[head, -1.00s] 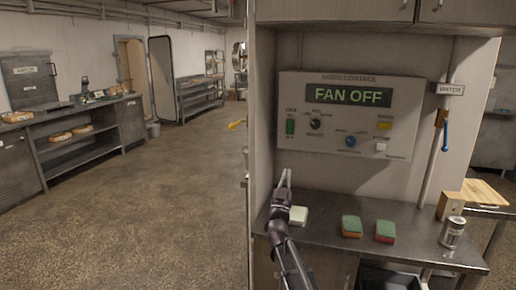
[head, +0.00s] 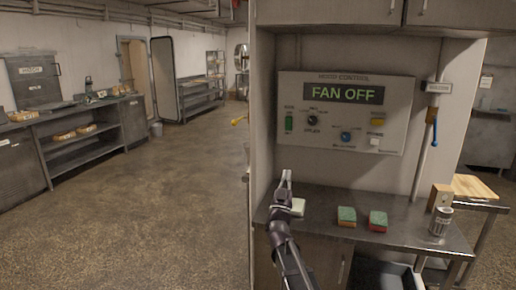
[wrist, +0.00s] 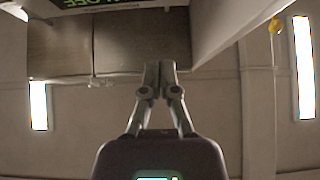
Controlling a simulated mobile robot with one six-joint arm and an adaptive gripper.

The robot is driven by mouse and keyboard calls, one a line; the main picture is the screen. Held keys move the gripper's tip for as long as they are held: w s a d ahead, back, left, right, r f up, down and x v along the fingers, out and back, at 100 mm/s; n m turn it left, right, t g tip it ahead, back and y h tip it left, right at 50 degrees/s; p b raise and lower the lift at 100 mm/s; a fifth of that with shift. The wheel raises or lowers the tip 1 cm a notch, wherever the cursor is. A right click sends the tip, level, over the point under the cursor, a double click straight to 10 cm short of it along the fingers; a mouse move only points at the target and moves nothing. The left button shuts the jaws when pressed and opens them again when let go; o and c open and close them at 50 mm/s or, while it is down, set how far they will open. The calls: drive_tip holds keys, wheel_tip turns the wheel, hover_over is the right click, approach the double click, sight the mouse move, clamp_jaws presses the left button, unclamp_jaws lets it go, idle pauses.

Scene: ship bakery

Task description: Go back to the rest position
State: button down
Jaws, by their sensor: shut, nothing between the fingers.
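My gripper (head: 286,176) is shut and empty in the head view. It points up in front of the wall at the left end of the steel counter (head: 330,225), left of and below the control panel. In the wrist view my gripper (wrist: 160,68) has its fingertips together, with cupboards, the ceiling and lamps behind it. The hood control panel (head: 340,112) reads "FAN OFF" and has a green switch at its left. It stands apart from my gripper.
A pale sponge (head: 298,207), two more sponges (head: 346,216) (head: 378,220) and a can (head: 440,221) lie or stand on the counter. A valve pipe (head: 428,135) runs down the wall at right. The floor (head: 150,215) at left is open.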

drive_tip(key=s+f+n+g+y+p, duration=0.3)
drive_tip(key=s+f+g+y, duration=0.15)
drive_tip(key=f+g, duration=0.3)
drive_tip(key=s+f+n+g+y+p, duration=0.3)
drive_tip(key=f+g+y+p, duration=0.15)
drive_tip(key=f+g, duration=0.35)
drive_tip(key=s+d+f+m+g+p, duration=0.1)
drive_tip(key=s+d+g, duration=0.1)
drive_tip(key=s, duration=0.5)
drive_tip(key=s+d+f+m+g+h+p, duration=0.1)
drive_tip(key=s+d+f+g, duration=0.1)
drive_tip(key=s, duration=0.5)
drive_tip(key=s+d+f+m+g+p, duration=0.1)
drive_tip(key=s+d+f+g, duration=0.1)
drive_tip(key=s+g, duration=0.4)
drive_tip(key=shift+s+d+h, duration=0.4)
drive_tip(key=shift+s+d, duration=0.25)
drive_tip(key=shift+s, duration=0.05)
